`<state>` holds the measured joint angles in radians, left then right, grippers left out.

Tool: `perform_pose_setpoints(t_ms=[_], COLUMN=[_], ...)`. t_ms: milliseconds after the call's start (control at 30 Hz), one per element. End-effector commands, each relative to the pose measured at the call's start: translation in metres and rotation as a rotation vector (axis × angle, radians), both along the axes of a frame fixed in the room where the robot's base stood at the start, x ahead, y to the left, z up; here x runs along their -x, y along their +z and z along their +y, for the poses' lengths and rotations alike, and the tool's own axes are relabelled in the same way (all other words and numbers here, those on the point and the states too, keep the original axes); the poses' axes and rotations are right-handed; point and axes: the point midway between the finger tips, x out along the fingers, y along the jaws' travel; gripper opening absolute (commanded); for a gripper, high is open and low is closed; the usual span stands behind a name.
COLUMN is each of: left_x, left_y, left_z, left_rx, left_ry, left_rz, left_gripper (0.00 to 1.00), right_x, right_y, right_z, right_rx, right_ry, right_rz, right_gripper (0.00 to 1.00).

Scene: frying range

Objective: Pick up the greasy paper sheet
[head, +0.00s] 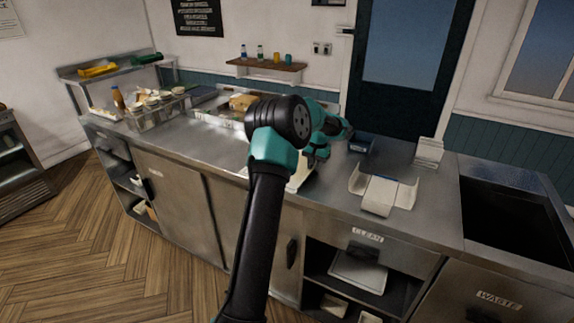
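My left arm rises through the middle of the head view, and its gripper (318,157) points down over the steel counter. The fingers are small and partly hidden by my own arm, so I cannot tell if they are open or shut. A pale, flat surface (301,174) shows just below the gripper, mostly hidden behind my arm. It may be the greasy paper sheet, but I cannot tell, nor whether the gripper touches it. A pale folded piece with raised sides (383,191) lies on the counter to the right. My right gripper is out of view.
A dark blue box (362,143) and a white stack (429,152) stand toward the counter's back. A tray with brown food (243,102) lies behind my arm. Condiment containers (150,108) stand at left. A dark open basin (510,205) is at right, above a drawer labelled WASTE (497,301).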

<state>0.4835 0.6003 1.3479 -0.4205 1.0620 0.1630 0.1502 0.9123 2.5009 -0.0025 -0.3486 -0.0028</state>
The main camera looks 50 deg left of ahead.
Motion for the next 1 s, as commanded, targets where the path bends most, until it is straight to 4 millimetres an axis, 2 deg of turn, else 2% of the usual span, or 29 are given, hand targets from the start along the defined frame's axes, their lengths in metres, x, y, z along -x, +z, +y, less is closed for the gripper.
perform_pose_setpoints(t_ms=[33, 200, 733, 867, 1000], left_x=[0.000, 0.000, 0.000, 0.001, 0.003], left_y=[0.000, 0.000, 0.002, 0.012, 0.032], left_z=[0.000, 0.000, 0.000, 0.001, 0.003], left_rx=[0.000, 0.000, 0.000, 0.000, -0.001], left_ry=[0.000, 0.000, 0.001, 0.002, 0.005], left_rz=[0.000, 0.000, 0.000, -0.001, -0.003], left_gripper=[0.16, 0.00, 0.00, 0.00, 0.00], right_x=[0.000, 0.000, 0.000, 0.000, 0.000], right_y=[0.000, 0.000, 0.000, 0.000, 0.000], right_z=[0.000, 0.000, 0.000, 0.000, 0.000], right_rx=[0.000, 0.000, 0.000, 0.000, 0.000], right_ry=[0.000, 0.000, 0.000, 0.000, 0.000], right_rz=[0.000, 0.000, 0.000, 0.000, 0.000], right_gripper=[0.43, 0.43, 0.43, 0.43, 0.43])
